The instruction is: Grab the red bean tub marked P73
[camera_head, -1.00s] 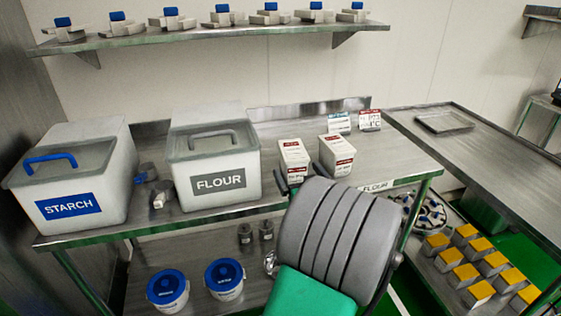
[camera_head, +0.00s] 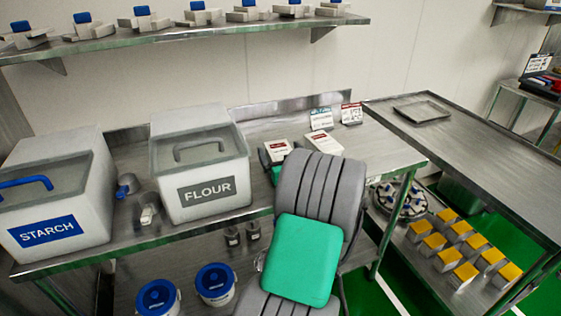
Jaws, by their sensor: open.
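Two white tubs with dark red labels stand on the steel table behind my arm. The left tub (camera_head: 279,149) and the right tub (camera_head: 324,142) show mostly their tops; my arm hides their lower fronts. Their markings are too small to read, so I cannot tell which is P73. My gripper (camera_head: 270,162) is mostly hidden behind my grey and green arm. A dark finger shows at the left side of the left tub, and the jaws are open. I cannot tell whether it touches the tub.
The flour bin (camera_head: 200,165) and starch bin (camera_head: 55,195) stand left on the table. A blue-and-white card (camera_head: 320,118) and a red-and-white card (camera_head: 351,113) stand behind the tubs. Blue-lidded buckets (camera_head: 215,284) sit below. A side table (camera_head: 465,145) is mostly clear.

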